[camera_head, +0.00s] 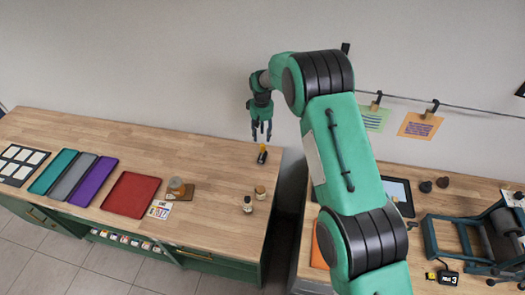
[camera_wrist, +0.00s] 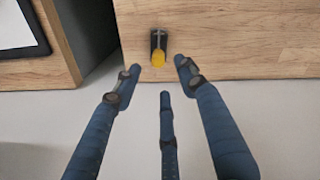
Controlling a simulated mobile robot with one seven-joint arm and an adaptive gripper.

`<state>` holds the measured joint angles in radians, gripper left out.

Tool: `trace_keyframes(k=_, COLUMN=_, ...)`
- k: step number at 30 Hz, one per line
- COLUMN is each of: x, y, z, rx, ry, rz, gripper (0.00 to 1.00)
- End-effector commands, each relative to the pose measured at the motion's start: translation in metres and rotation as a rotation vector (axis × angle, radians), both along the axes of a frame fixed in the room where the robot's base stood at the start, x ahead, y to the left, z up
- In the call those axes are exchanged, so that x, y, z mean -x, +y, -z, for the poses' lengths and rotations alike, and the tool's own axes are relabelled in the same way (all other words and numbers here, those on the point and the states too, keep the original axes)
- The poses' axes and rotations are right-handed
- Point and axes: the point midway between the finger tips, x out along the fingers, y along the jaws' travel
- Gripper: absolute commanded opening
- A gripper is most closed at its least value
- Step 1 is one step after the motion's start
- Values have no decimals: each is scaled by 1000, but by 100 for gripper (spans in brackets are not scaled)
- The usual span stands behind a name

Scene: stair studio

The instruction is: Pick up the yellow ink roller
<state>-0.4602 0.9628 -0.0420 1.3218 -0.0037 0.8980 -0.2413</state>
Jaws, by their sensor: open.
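The ink roller (camera_head: 262,154) is small, with a yellow part and a dark part. It lies on the left wooden bench near its back right corner. In the wrist view the ink roller (camera_wrist: 158,48) shows its yellow end toward my fingers and its dark part farther off. My gripper (camera_head: 261,130) is above the back edge of the bench, fingers pointing down, apart from the roller. In the wrist view my gripper (camera_wrist: 163,80) has its three blue fingers spread and empty, with the roller beyond the fingertips.
The wood around the roller is clear.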

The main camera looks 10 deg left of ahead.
Motion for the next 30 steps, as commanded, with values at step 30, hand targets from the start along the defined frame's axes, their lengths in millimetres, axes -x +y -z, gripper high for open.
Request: trace_keyframes(k=30, x=2, y=-2, z=57, rx=1, ry=3, rz=0, gripper=41)
